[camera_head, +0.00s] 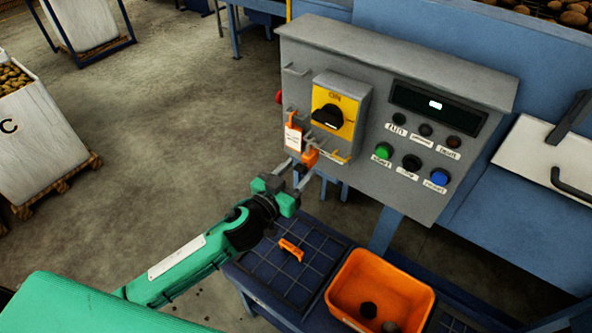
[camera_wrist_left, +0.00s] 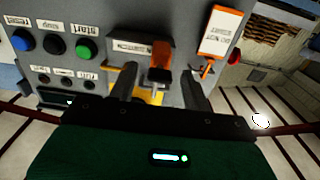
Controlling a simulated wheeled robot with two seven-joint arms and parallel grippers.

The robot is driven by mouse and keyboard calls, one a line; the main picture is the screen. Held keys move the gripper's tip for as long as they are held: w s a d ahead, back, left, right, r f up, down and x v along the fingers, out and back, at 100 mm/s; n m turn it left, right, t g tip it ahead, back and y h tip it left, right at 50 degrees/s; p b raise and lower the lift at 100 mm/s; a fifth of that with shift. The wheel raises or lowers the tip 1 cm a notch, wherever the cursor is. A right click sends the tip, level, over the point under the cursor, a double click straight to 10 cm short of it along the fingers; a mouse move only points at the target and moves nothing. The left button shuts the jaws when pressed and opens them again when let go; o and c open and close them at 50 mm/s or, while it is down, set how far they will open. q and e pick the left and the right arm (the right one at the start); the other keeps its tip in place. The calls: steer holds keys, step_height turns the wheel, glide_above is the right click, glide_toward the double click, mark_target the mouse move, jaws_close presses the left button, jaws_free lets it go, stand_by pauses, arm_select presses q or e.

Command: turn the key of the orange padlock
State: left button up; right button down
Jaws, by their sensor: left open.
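The orange padlock (camera_head: 310,157) hangs at the lower left of the grey control box, below the yellow switch plate. It also shows in the left wrist view (camera_wrist_left: 161,53), with a small dark and grey piece, seemingly the key (camera_wrist_left: 158,77), at its near end. My left gripper (camera_head: 294,172) is open just in front of the padlock. In the left wrist view, its two fingers (camera_wrist_left: 158,88) stand apart on either side of the key, with visible gaps. I cannot tell how deep the fingertips reach. My right gripper is not in view.
An orange and white tag (camera_head: 293,138) hangs beside the padlock. The switch box has a black knob (camera_head: 327,117); several buttons sit to its right. Below are a dark gridded tray (camera_head: 262,270) with an orange piece (camera_head: 291,249) and an orange crate (camera_head: 399,278) holding dark lumps.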

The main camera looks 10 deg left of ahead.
arm_select(q)
steer(key=c, duration=1)
steer(key=shift+m, duration=0.3)
steer(key=m+p, duration=0.1)
steer(key=m, duration=0.7)
steer(key=shift+m, duration=0.4)
steer(key=m+p, duration=0.1)
steer(key=m, duration=0.3)
steer(key=shift+m, duration=0.3)
steer(key=shift+m+p, duration=0.3)
steer(key=shift+m, duration=1.6)
